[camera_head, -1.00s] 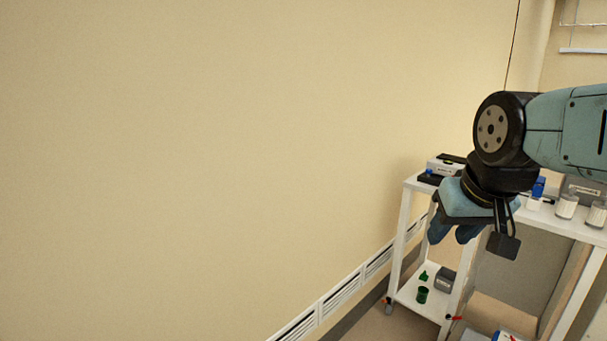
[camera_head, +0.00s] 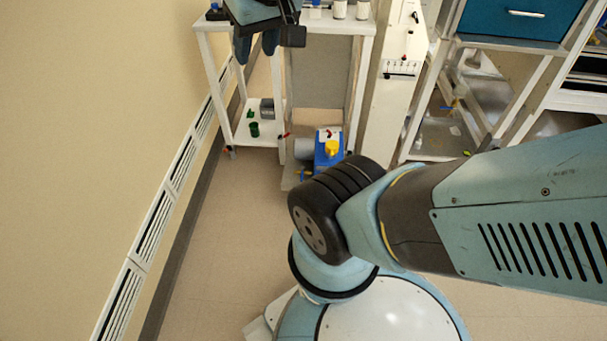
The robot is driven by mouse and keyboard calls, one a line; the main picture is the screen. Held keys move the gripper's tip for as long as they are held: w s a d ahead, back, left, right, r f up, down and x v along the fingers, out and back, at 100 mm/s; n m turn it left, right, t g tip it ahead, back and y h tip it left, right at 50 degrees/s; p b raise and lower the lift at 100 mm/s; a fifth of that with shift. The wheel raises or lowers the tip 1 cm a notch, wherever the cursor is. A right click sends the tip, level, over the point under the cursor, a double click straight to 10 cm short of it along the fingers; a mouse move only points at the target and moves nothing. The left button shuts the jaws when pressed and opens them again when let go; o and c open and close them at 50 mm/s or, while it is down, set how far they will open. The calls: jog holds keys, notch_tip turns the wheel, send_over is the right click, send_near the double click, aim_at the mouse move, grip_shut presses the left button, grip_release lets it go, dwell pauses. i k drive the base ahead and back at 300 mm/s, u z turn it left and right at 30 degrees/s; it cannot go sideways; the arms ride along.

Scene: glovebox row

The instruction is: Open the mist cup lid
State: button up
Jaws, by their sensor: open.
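My gripper (camera_head: 256,46) hangs at the top of the head view, in front of the white cart. Its two blue fingers point down and are apart, with nothing seen between them. I cannot pick out the mist cup or its lid. Two small white containers (camera_head: 340,9) stand on the cart top to the right of my gripper, cut by the top edge of the picture. I cannot tell whether either is the mist cup. My gripper hides part of the cart top.
The white cart (camera_head: 213,70) has green items (camera_head: 254,129) on its lower shelf. A blue and yellow machine (camera_head: 328,147) stands on the floor beside it. A blue drawer cabinet (camera_head: 520,18) is at the right. A wall with vents (camera_head: 182,162) bounds the left. Floor between is clear.

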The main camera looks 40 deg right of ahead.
aim_at(331, 146)
jog(key=z, duration=0.7)
jog(key=k, duration=0.5)
jog(key=z, duration=0.25)
jog(key=i, duration=0.45)
jog(key=u, duration=0.1)
